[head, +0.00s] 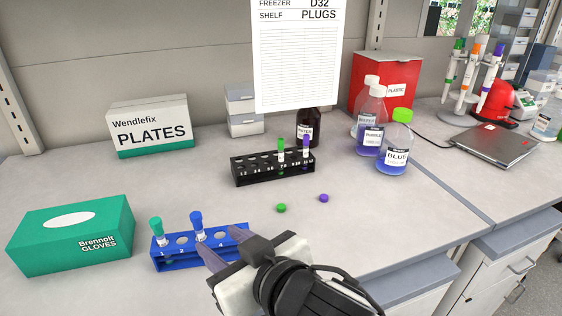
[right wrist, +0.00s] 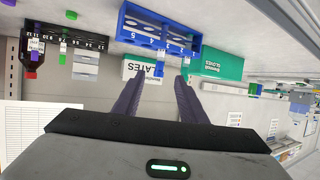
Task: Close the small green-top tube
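The small green-top tube (head: 281,149) stands upright in the black rack (head: 242,174), its upper part green. Its mouth is too small to make out. It also shows in the right wrist view (right wrist: 63,47), upside down. A small green cap (head: 281,208) lies on the bench in front of the black rack; it shows in the right wrist view too (right wrist: 71,15). My right gripper (head: 222,246) is beside the right end of the blue rack (head: 188,262), left of and nearer than the green cap. Its fingers (right wrist: 155,85) are apart with nothing held. My left gripper is not in view.
A small purple tube (head: 306,150) stands in the black rack, and a purple cap (head: 324,198) lies right of the green cap. The blue rack holds a teal-capped tube (head: 157,228) and a blue-capped tube (head: 197,222). Bottles (head: 396,145) stand behind right. The bench around the caps is clear.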

